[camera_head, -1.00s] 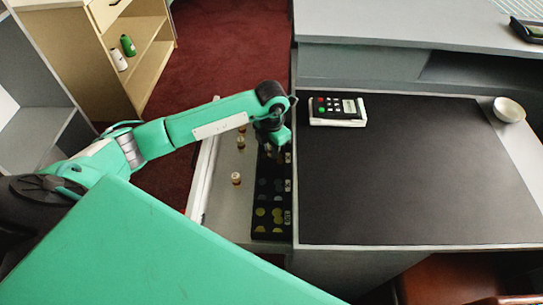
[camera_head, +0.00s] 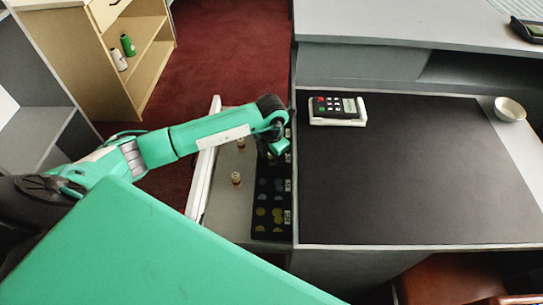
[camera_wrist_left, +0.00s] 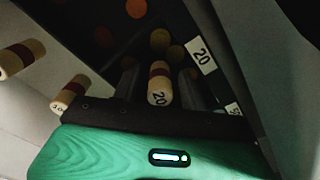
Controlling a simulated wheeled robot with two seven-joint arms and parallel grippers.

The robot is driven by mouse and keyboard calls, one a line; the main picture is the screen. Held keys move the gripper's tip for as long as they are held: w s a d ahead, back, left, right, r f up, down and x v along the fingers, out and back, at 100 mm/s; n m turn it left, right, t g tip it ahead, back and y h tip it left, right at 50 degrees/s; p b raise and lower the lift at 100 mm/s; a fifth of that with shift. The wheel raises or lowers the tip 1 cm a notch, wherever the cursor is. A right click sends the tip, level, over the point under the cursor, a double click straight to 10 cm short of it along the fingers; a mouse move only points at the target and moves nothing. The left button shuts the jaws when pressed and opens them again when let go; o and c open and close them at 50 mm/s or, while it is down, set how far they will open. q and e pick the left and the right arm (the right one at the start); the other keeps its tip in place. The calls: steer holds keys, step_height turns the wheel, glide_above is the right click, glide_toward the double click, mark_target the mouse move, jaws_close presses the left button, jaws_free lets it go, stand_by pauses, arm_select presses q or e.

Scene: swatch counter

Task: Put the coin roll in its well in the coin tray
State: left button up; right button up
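The coin tray (camera_head: 259,190) is a long black tray at the right of the open drawer, with several coins in its wells. My left gripper (camera_head: 277,148) is over its far part, pointing down. My right gripper is not in view.
Other coin rolls (camera_head: 236,178) stand on the drawer floor left of the tray. The counter edge rises close along the tray's right side. A card terminal (camera_head: 338,111) and a bowl (camera_head: 509,109) stand on the counter.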

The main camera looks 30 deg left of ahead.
arm_select(q)
step_height(320, 180, up, 12)
steer(key=shift+r, duration=0.15)
stand_by(0.7)
